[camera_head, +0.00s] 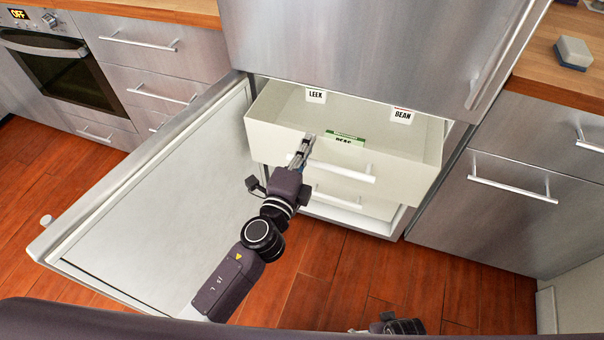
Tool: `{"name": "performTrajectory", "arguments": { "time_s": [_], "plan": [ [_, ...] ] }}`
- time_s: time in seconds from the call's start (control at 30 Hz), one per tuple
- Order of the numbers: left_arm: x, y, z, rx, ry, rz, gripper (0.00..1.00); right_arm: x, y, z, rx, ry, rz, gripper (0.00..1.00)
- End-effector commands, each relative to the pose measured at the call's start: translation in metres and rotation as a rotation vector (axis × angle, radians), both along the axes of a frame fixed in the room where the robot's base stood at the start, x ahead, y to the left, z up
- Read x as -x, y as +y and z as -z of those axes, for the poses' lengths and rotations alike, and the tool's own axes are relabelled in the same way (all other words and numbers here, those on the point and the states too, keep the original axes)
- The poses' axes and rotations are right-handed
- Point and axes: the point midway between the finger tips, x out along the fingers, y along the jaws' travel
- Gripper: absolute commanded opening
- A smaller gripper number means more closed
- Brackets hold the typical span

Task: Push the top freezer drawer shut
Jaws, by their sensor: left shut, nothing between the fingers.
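The top freezer drawer (400,180) is a pale, open-topped box that sticks out of the freezer below the upper steel door. It has a white bar handle (345,172) on its front. Inside are packets labelled LEEK (316,95) and BEAN (403,115), and a green one (345,138) whose label is partly hidden by the drawer front. My left gripper (305,142) is shut and empty at the left part of the drawer front, near the handle's left end. I cannot tell whether it touches the drawer. My right gripper cannot be made out; only a dark part shows at the bottom edge.
The freezer door (150,200) stands wide open to the left. A lower drawer (338,198) sits farther in, beneath the top one. Steel cabinets stand on both sides, with an oven (60,70) at the far left. Wooden floor (325,270) is free in front.

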Motion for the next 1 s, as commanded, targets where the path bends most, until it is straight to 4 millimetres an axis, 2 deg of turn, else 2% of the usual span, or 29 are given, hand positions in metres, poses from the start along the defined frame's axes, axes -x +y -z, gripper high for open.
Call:
{"name": "performTrajectory", "arguments": {
  "time_s": [0.1, 0.47, 1.0],
  "plan": [
    [-0.02, -0.004, -0.001, 0.002, -0.002, -0.002, 0.0, -0.002, 0.001, -0.003, -0.002, -0.002, 0.001, 1.0],
    [-0.068, -0.017, 0.001, 0.0, -0.001, -0.003, 0.0, -0.017, 0.003, -0.028, -0.004, -0.019, 0.004, 1.0],
    [-0.127, -0.034, 0.002, 0.001, -0.001, -0.002, 0.0, -0.039, 0.005, -0.094, -0.006, -0.058, 0.011, 1.0]
  ]
}}
